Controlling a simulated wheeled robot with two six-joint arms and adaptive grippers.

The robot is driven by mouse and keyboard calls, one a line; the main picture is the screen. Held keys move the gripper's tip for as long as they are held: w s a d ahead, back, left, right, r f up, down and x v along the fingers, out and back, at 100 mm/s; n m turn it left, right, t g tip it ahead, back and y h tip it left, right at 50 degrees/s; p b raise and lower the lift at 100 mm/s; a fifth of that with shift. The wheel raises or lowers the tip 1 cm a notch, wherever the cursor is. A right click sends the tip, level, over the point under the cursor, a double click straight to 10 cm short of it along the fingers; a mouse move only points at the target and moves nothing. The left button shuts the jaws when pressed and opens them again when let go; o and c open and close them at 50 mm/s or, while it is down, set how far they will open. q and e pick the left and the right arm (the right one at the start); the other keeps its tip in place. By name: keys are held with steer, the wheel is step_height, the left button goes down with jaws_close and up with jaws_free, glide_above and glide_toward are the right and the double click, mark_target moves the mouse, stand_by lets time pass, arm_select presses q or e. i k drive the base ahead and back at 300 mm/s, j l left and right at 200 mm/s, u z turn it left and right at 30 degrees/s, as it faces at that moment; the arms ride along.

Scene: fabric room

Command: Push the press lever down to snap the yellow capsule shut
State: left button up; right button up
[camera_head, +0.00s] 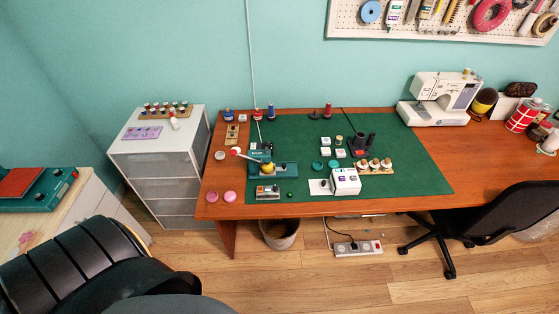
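A small dark green press (256,170) stands at the left part of the green cutting mat (420,180) on the wooden table. Its pale lever (246,156) sticks out to the left and ends in a white and red knob (236,152). A yellow capsule (267,169) sits at the press, close to the lever's inner end. The capsule is too small here to tell whether its halves are closed. Neither of my grippers is in view, and nothing touches the lever.
Pink round tins (229,197) and a small device (268,192) lie near the press. A white box (346,181) and several jars stand mid-mat. A sewing machine (440,98) is back right; a black chair (500,222) is front right. A large dark ribbed shape fills the lower left.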

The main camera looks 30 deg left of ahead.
mark_target(233, 153)
steer(key=u, duration=1.35)
